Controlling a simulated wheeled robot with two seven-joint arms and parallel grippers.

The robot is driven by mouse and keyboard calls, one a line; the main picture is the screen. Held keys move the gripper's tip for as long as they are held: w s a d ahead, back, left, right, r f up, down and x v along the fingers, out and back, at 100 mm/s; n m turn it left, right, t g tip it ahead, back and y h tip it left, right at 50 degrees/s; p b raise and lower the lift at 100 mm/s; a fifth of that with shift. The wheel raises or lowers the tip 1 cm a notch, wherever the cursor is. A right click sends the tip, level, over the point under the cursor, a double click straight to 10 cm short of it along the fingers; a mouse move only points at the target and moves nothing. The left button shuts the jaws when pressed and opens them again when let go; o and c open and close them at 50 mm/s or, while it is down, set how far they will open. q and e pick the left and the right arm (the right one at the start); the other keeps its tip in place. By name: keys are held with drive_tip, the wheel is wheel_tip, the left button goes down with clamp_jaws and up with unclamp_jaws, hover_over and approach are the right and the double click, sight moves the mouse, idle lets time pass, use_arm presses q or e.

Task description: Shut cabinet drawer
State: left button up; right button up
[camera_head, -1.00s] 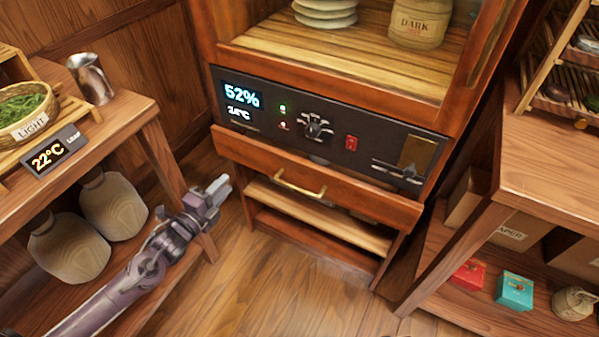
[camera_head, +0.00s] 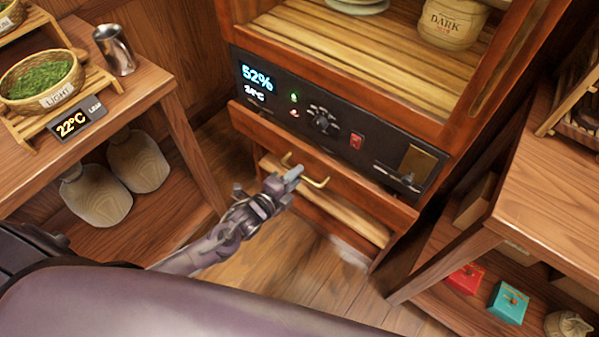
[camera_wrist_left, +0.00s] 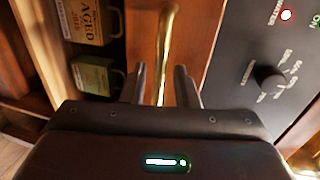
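The cabinet drawer (camera_head: 355,187) is a reddish wooden front under the black control panel. It seems to stand out a little from the cabinet; how far is hard to tell. Its brass bar handle (camera_head: 318,184) is partly hidden by my left gripper (camera_head: 293,176), which is at the drawer front. In the left wrist view, the handle (camera_wrist_left: 165,40) runs up between the two dark fingers of the left gripper (camera_wrist_left: 160,88). The fingers are apart, with space on both sides of the bar. My right gripper is not in view.
A side table (camera_head: 165,95) with a tea basket (camera_head: 42,78) stands left. A wooden shelf unit (camera_head: 540,215) stands close on the right. Boxes (camera_wrist_left: 95,75) show beneath the drawer.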

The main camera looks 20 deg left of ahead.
use_arm(q)
drive_tip(key=shift+x, duration=0.95)
drive_tip(key=shift+c, duration=0.5)
clamp_jaws()
drive_tip(key=shift+w, duration=0.1)
